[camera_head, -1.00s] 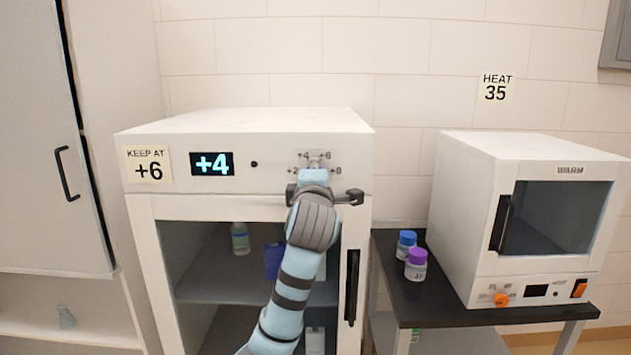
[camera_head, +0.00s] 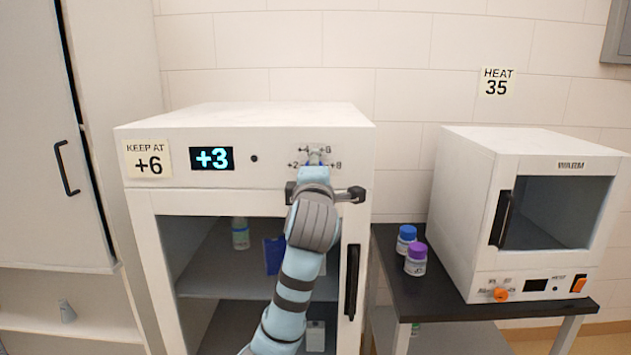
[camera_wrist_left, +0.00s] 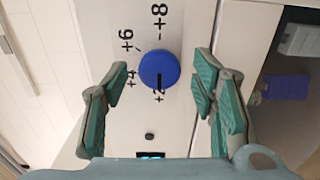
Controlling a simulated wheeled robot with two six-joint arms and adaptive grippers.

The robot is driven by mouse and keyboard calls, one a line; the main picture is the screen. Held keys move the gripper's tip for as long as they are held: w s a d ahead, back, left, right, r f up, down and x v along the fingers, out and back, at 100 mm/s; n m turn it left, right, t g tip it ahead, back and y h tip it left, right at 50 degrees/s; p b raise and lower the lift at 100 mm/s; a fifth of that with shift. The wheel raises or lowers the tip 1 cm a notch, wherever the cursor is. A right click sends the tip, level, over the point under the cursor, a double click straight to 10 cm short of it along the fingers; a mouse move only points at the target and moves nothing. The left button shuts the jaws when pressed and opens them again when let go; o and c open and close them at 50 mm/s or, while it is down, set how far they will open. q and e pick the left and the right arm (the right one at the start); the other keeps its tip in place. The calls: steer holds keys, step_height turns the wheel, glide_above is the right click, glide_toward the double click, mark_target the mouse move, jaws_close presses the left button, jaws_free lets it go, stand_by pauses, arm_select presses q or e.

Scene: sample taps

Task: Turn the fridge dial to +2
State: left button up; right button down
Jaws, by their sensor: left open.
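The fridge (camera_head: 250,122) has a display (camera_head: 212,159) reading +3 on its front panel. Its blue dial (camera_wrist_left: 160,69) shows clearly in the left wrist view, with marks +2, +4, +6 and +8 around it. The dial's dark pointer line lies towards the +2 mark. In the head view the dial (camera_head: 315,161) is mostly hidden by my arm. My left gripper (camera_wrist_left: 162,72) is open, with one finger on each side of the dial and visible gaps between. It also shows in front of the panel in the head view (camera_head: 315,172). My right gripper is out of view.
A "KEEP AT +6" card (camera_head: 149,159) is on the fridge's left. Below is a glass door with a black handle (camera_head: 352,285). A warmer (camera_head: 525,215) and blue- and purple-capped bottles (camera_head: 416,259) stand on a dark table (camera_head: 440,297) to the right.

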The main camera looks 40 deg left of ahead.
arm_select(q)
steer(key=v, duration=1)
steer(key=shift+d, duration=0.15)
steer(key=shift+s, duration=0.1)
